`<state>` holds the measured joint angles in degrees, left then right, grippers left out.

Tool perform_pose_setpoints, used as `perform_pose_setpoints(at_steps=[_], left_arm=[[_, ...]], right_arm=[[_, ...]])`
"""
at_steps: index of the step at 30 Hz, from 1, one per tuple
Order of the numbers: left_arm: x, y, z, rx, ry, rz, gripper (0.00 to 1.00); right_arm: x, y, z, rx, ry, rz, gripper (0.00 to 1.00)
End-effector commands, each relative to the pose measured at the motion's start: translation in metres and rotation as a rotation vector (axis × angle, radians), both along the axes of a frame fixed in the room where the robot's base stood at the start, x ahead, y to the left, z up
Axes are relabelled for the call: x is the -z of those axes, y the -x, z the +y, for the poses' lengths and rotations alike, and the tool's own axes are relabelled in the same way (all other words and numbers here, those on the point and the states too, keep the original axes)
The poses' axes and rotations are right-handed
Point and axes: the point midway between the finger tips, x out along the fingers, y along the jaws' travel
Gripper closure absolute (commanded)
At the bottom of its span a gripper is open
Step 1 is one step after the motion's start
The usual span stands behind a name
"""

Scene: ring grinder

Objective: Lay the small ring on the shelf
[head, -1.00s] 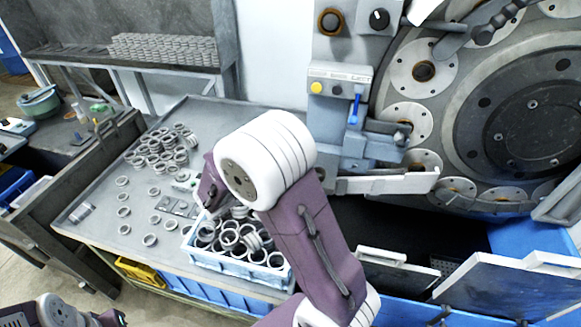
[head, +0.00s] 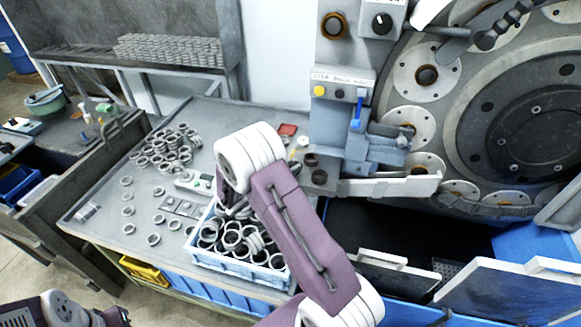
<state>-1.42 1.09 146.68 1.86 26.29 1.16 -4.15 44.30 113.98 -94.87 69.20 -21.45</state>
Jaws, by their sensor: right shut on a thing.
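Many grey metal rings lie about the table; a dense cluster (head: 165,147) sits at the back left and several single rings (head: 154,239) stand apart near the front. My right gripper (head: 230,205) is over the back edge of the blue crate, largely hidden behind my own wrist. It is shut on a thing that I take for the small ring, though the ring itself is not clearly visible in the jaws. The shelf (head: 75,60) stands at the back left, with rows of grey parts on it. My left gripper (head: 118,317) just shows at the bottom left; its jaws are unclear.
The blue crate (head: 215,262) is full of rings at the table's front. A small device with a green button (head: 195,182) and flat plates (head: 180,206) lie behind it. The grinder (head: 520,120) fills the right. Bare table (head: 95,225) shows at the left.

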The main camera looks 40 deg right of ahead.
Motion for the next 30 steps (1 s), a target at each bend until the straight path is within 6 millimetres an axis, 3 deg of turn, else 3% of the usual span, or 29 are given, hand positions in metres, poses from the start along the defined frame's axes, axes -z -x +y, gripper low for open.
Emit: perform_pose_setpoints(at_steps=[3, 4, 6, 18, 30], left_arm=[[0.005, 0.000, 0.000, 0.000, 0.000, 0.000, 1.00], [0.005, 0.000, 0.000, 0.000, 0.000, 0.000, 1.00], [0.003, 0.000, 0.000, 0.000, 0.000, 0.000, 1.00], [-0.001, 0.000, 0.000, 0.000, 0.000, 0.000, 1.00], [0.010, 0.000, 0.000, 0.000, 0.000, 0.000, 1.00]], right_arm=[[0.005, 0.000, 0.000, 0.000, 0.000, 0.000, 1.00], [0.005, 0.000, 0.000, 0.000, 0.000, 0.000, 0.76], [0.004, 0.000, 0.000, 0.000, 0.000, 0.001, 0.57], [-0.002, 0.001, 0.003, -0.001, 0.000, 0.001, 0.57], [-0.028, 0.025, 0.087, -0.006, -0.001, -0.001, 0.57]])
